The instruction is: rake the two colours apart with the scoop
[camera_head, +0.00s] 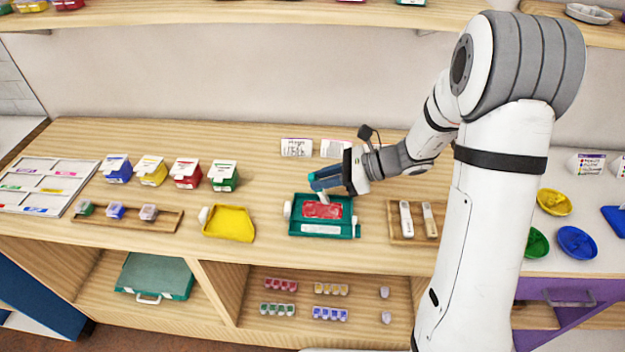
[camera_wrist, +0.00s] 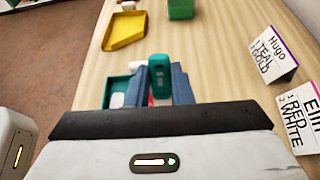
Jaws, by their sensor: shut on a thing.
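A teal board (camera_head: 292,229) lies on the wooden table near the middle. A red patch, seemingly beads, fills its upper part, and a white strip lies along its near edge; I cannot tell whether the strip is beads. My gripper (camera_head: 326,180) is above the board's far side, shut on a teal-handled scoop (camera_head: 323,196). In the wrist view the teal handle (camera_wrist: 159,78) stands between the two blue-grey fingers of my gripper (camera_wrist: 160,84). The scoop's lower end reaches down to the red patch; I cannot tell whether it touches. In the wrist view, my gripper hides most of the board (camera_wrist: 109,90).
A yellow tray (camera_head: 229,222) is left of the board, and a wooden tray (camera_head: 397,236) with two light tools is right. Several coloured boxes stand back left, including a green one (camera_head: 222,180). Name cards (camera_head: 297,147) stand behind; one reads Elin, red, white (camera_wrist: 300,112).

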